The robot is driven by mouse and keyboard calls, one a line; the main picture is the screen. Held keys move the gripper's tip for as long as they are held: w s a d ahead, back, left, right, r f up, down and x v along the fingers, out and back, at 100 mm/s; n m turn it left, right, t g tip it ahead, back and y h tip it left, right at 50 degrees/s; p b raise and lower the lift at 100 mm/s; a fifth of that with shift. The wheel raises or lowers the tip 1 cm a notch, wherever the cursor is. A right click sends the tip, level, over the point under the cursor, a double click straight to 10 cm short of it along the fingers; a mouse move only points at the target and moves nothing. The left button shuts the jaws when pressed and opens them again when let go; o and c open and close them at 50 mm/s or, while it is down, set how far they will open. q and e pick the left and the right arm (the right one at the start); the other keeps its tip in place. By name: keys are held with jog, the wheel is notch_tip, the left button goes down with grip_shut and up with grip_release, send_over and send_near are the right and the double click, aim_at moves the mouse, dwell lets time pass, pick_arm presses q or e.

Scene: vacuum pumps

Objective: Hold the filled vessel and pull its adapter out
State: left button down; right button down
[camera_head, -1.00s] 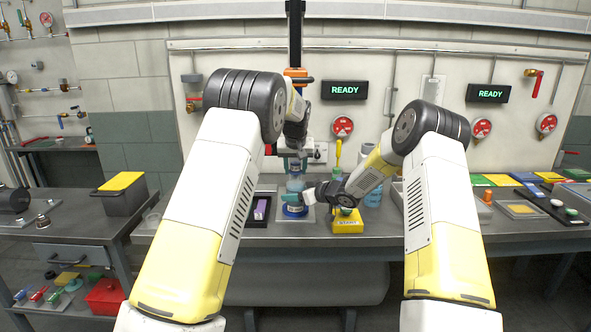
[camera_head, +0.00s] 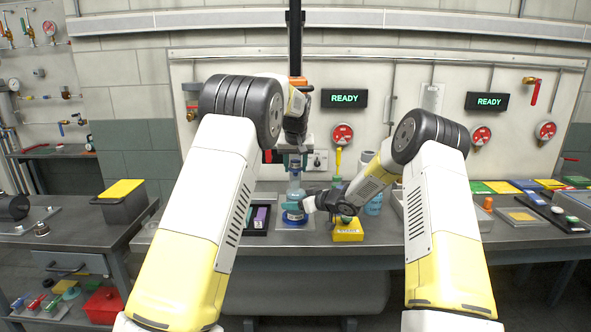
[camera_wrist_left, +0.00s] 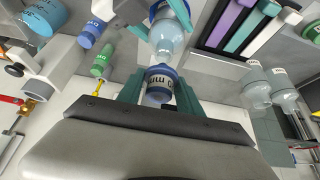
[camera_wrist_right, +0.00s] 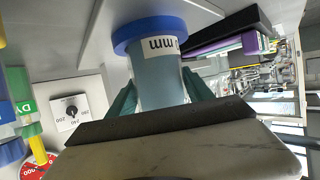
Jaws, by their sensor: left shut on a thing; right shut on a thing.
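The clear vessel (camera_head: 296,186) with a blue base ring stands upright on a light pad at the middle of the bench. Its pale blue contents, label and blue ring (camera_wrist_right: 150,32) show in the right wrist view. My right gripper (camera_head: 291,206) is shut on its lower body from the right. My left gripper (camera_head: 296,163) is above, shut on the blue adapter (camera_wrist_left: 160,84), which has a white label. In the left wrist view the adapter lines up with the vessel's clear shoulder (camera_wrist_left: 166,38). I cannot tell whether the adapter is still seated in the neck.
A yellow block (camera_head: 348,230) stands close under my right wrist. A dark tray (camera_head: 257,218) with coloured bars lies left of the vessel. A blue container (camera_head: 374,204) stands right of my right gripper. A dark vertical column (camera_head: 295,45) rises behind.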

jog(key=shift+c, duration=1.6)
grip_release()
